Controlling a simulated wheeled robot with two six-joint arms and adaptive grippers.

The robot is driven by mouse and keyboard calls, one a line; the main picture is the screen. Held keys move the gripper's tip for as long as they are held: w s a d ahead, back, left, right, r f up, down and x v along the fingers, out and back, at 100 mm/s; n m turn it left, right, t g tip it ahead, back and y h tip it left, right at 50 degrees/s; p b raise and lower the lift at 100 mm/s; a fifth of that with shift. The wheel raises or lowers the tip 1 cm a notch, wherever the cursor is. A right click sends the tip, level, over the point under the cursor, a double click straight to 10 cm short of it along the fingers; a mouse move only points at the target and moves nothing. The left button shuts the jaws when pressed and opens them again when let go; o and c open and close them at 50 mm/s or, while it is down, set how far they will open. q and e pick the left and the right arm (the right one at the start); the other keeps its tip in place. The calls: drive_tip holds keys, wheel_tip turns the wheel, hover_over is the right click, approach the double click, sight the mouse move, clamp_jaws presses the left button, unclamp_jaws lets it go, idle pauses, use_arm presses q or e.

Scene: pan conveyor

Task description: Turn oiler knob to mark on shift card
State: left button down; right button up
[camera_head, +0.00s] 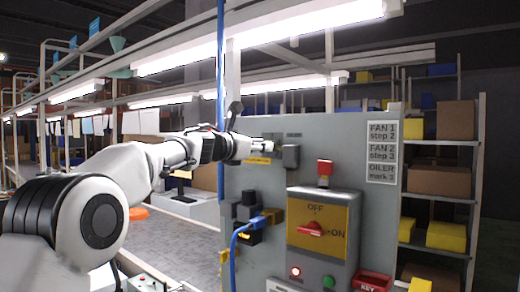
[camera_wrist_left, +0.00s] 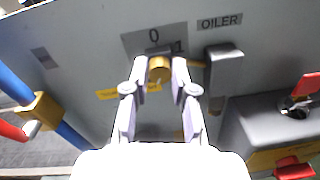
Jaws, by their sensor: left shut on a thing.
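The brass oiler knob (camera_wrist_left: 159,71) is on the grey panel, below a dark scale plate (camera_wrist_left: 154,40) with 0 and a partly covered 1. A label reading OILER (camera_wrist_left: 220,22) is to its right. My left gripper (camera_wrist_left: 160,66) has its fingers on both sides of the knob, shut on it. In the head view my left gripper (camera_head: 254,146) reaches the panel and hides the knob. I cannot tell which mark the knob points at. The shift card (camera_head: 382,152) at the panel's upper right reads FAN 1 step 2, FAN 2 step 3, OILER mark 3. My right gripper is out of view.
A grey block (camera_head: 290,156) sticks out just right of the gripper. A blue vertical pipe (camera_head: 220,60) runs at the panel's left edge.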

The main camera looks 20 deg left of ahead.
use_arm(q)
drive_tip(key=shift+r+m, duration=0.2)
drive_tip(key=shift+m, duration=0.3)
drive_tip(key=c, duration=1.1)
unclamp_jaws()
drive_tip(key=shift+o, duration=0.8)
drive_tip(key=shift+w+f, duration=0.15)
drive_tip(key=shift+f, duration=0.05)
drive_tip(key=v, duration=1.2)
drive_tip(key=shift+d, duration=0.15)
